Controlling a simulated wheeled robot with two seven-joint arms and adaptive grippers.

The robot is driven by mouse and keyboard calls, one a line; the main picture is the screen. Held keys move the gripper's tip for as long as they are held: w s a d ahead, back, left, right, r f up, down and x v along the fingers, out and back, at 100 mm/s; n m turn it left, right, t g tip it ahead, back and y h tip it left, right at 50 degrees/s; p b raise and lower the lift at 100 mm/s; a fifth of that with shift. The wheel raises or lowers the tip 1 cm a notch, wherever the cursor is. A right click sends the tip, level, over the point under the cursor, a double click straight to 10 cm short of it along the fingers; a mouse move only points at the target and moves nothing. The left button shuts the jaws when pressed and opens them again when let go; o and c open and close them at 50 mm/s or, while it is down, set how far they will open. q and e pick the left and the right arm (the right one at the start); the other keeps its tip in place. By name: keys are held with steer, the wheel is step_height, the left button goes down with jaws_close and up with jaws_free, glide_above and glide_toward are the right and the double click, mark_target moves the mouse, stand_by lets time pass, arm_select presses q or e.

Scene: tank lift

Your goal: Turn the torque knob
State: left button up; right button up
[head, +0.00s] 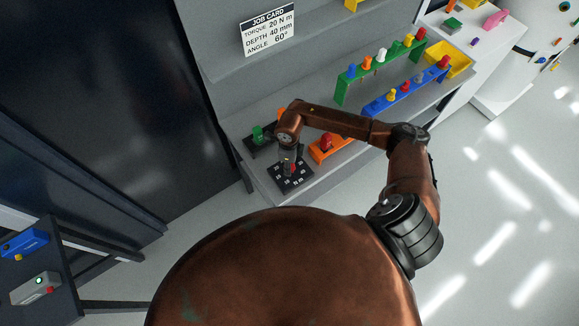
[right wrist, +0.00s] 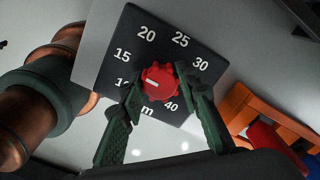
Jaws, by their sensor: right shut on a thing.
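The red torque knob (right wrist: 160,82) sits on a black dial plate (right wrist: 185,22) with white numbers 15, 20, 25, 30 and 40. Another number at the left is partly hidden by a finger. The knob's white mark points left, toward the partly hidden number below 15. My right gripper (right wrist: 160,84) is shut on the knob, one finger on each side. In the head view the dial plate (head: 291,181) lies at the bench's near left end, with my right gripper (head: 289,160) over it. My left gripper is not in view.
The job card (head: 268,32) reads torque 20 N m, depth 40 mm, angle 60°. An orange block (head: 328,148) with a red piece stands right of the dial, and a green piece (head: 257,134) on a black base stands behind it. Green (head: 341,88) and blue (head: 376,106) racks stand farther right.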

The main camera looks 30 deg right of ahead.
steer(key=m+b, duration=0.1)
steer(key=m, duration=0.3)
steer(key=shift+w, duration=0.1)
steer(key=shift+m+b, duration=0.4)
steer(key=shift+m, duration=1.8)
steer(key=o, duration=1.2)
steer(key=shift+c, duration=0.2)
steer(key=shift+r, duration=0.15)
step_height(320, 180, up, 12)
